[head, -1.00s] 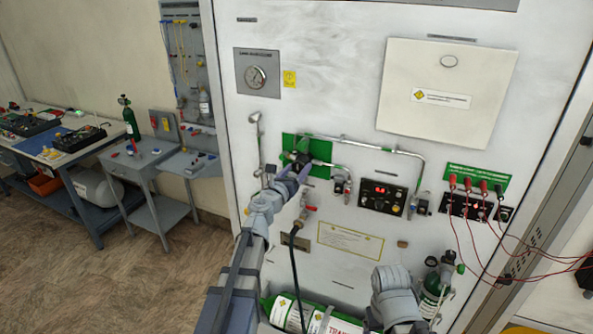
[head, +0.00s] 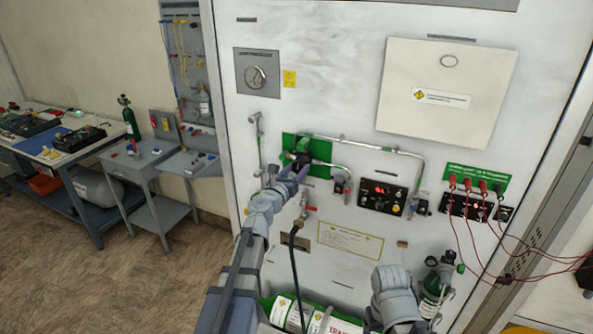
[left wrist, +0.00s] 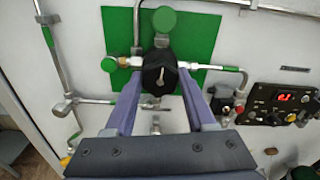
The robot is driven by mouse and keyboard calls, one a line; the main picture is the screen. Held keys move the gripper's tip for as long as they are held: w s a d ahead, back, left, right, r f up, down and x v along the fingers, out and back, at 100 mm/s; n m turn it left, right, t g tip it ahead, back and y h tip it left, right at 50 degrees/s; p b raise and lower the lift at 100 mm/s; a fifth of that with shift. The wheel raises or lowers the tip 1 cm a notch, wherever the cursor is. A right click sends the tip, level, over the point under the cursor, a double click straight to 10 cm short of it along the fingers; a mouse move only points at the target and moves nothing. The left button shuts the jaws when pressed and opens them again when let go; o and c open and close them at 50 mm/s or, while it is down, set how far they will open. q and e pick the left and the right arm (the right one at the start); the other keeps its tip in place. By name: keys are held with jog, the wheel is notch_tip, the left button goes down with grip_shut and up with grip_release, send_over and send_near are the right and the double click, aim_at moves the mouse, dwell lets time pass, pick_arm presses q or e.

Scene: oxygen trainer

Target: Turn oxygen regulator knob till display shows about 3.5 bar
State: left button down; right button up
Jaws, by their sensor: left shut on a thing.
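The black regulator knob (left wrist: 158,77) sits in front of the green plate (left wrist: 196,88) on the white panel, with a pale pointer mark on its face. My left gripper (left wrist: 158,85) has its two purple fingers on either side of the knob, shut on it.
A round gauge (head: 256,77) is mounted at the upper left of the panel. Metal pipes (head: 375,145) run around the green plate. Red cables (head: 470,230) hang at the right. A green cylinder (head: 285,311) lies below. A workbench (head: 60,150) stands at the left.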

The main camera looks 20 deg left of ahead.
pick_arm(q)
jog(key=m, duration=1.2)
jog(key=shift+m, duration=0.3)
jog(key=shift+d, duration=0.1)
dwell(0.4)
jog(key=shift+c, duration=1.2)
grip_release()
jog(key=s, duration=0.7)
jog(key=shift+s+a, duration=0.4)
